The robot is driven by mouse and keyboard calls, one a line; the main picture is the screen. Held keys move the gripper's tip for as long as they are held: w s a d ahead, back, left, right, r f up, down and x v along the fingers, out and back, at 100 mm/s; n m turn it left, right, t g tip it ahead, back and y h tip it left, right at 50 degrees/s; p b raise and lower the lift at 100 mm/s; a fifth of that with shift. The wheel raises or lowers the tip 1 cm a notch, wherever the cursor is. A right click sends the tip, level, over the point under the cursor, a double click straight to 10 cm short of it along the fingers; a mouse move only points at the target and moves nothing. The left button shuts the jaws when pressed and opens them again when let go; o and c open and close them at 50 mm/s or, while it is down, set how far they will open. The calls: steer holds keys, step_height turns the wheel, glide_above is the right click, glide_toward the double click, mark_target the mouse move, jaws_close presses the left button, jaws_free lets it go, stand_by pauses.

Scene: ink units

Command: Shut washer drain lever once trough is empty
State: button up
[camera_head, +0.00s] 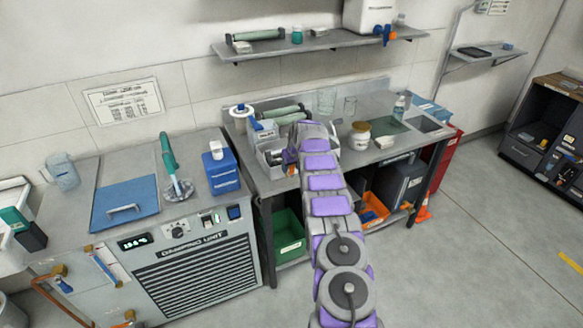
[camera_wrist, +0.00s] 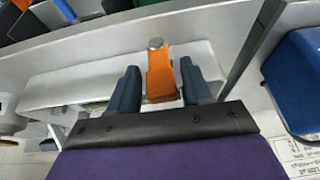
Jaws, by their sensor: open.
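A grey unit (camera_head: 195,262), its label ending in "UNIT", stands at left with a closed-looking blue lid (camera_head: 122,200). Low on its left front are brass pipe fittings and a blue-handled lever (camera_head: 65,285). I cannot tell whether this is the drain lever, or whether a trough is empty. My arm reaches over the bench, with my gripper (camera_head: 288,158) by the grey bins. In the wrist view its two blue-grey fingers (camera_wrist: 160,66) are apart. An orange piece with a grey round end (camera_wrist: 160,82) shows between them; I cannot tell whether they touch it.
The bench (camera_head: 255,185) right of the unit carries bins, a jar (camera_head: 360,136) and glassware. A shelf (camera_head: 320,42) hangs above. A blue box (camera_head: 222,170) and a green-handled brush (camera_head: 170,165) sit on the unit. An orange cone (camera_head: 423,208) stands right. The floor at lower right is clear.

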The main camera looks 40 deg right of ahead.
steer(key=p+v, duration=0.2)
steer(key=v, duration=1.4)
steer(key=shift+r, duration=0.25)
steer(key=shift+s, duration=0.1)
steer(key=s+a+r+g, duration=0.1)
steer(key=s+a+r, duration=0.35)
steer(key=a, duration=0.45)
steer(key=s+a+r+n+g+y, duration=0.1)
steer(key=s+a+r, duration=0.2)
steer(key=s+a, duration=0.5)
steer(key=s+a+r+g, duration=0.1)
steer(key=s+a+r, duration=0.2)
steer(key=a, duration=0.8)
steer(key=s+a+f+g, duration=0.1)
steer(key=s+a, duration=0.4)
steer(key=s, duration=0.5)
steer(key=s+a+n+g, duration=0.1)
steer(key=s+a, duration=0.4)
steer(key=s, duration=0.6)
steer(key=s+a+f+g, duration=0.1)
steer(key=s+a, duration=0.4)
steer(key=s, duration=0.6)
steer(key=shift+f+n, duration=0.3)
steer(key=shift+n, duration=0.1)
